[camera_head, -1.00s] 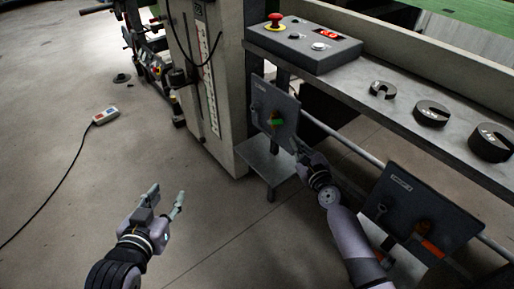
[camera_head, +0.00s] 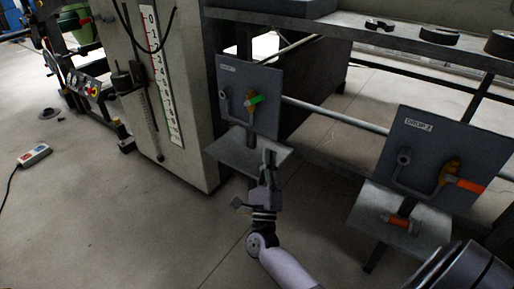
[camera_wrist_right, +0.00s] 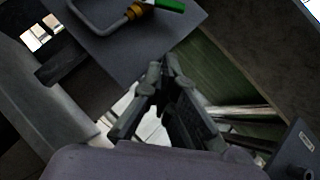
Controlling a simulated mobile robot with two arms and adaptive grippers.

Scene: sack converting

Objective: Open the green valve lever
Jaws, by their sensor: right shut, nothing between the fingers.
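The green valve lever (camera_head: 256,100) sits on a brass valve on the left grey panel (camera_head: 232,76). It points right and slightly up from the valve. In the right wrist view the green lever (camera_wrist_right: 171,4) shows at the top edge, partly cut off, beside the brass valve body (camera_wrist_right: 138,11). My right gripper (camera_head: 269,155) is shut and empty. In the head view it appears below and slightly right of the lever, apart from it. Its fingers also show in the right wrist view (camera_wrist_right: 161,73). My left gripper is out of view.
A small grey shelf (camera_head: 228,150) juts out below the left panel. A second panel (camera_head: 425,142) with an orange lever (camera_head: 466,185) stands to the right. A rail (camera_head: 335,116) runs between the panels. A scale column (camera_head: 180,95) stands left. A bench (camera_head: 300,24) lies above.

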